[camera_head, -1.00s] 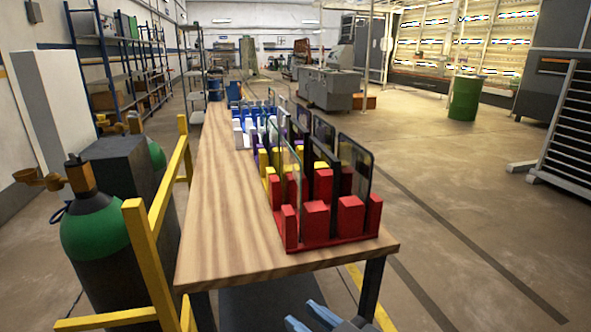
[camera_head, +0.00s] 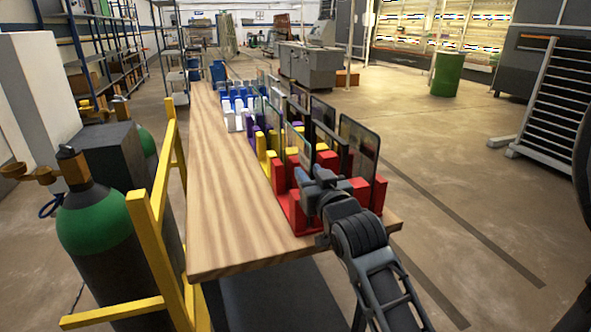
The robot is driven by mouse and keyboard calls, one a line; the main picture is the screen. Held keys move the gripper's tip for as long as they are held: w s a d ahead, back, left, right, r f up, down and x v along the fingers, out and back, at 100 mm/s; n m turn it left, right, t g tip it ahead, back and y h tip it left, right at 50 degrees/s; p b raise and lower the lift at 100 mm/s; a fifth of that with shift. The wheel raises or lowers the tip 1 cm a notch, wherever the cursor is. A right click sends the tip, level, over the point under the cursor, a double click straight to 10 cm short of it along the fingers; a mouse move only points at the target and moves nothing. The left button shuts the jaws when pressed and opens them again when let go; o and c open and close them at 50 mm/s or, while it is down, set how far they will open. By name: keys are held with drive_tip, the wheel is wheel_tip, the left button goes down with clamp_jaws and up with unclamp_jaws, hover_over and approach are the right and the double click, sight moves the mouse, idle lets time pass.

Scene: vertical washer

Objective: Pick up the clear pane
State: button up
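A clear pane (camera_head: 297,144) with a thin frame stands upright at the left of the nearest red rack (camera_head: 298,215) on the wooden table. Its lower part is hidden behind my gripper. Darker panes stand to its right, the nearest dark pane (camera_head: 359,148) at the red rack's right side. My gripper (camera_head: 305,176) is over the front of the red rack, just in front of the clear pane in the picture. I cannot tell whether it touches the pane. Its fingers point away from the camera, and their gap is not clear.
Yellow, purple, white and blue racks with more panes run back along the wooden table (camera_head: 225,165). The table's left half is bare. A yellow frame (camera_head: 150,225) and green-topped gas cylinders (camera_head: 95,225) stand left of the table. Floor to the right is open.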

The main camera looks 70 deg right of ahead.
sight(302, 163)
drive_tip(key=p+x, duration=0.1)
drive_tip(key=x, duration=0.4)
drive_tip(key=shift+w+d+r, duration=0.1)
drive_tip(key=shift+w+d, duration=0.15)
drive_tip(key=shift+d, duration=0.1)
clamp_jaws()
idle(0.3)
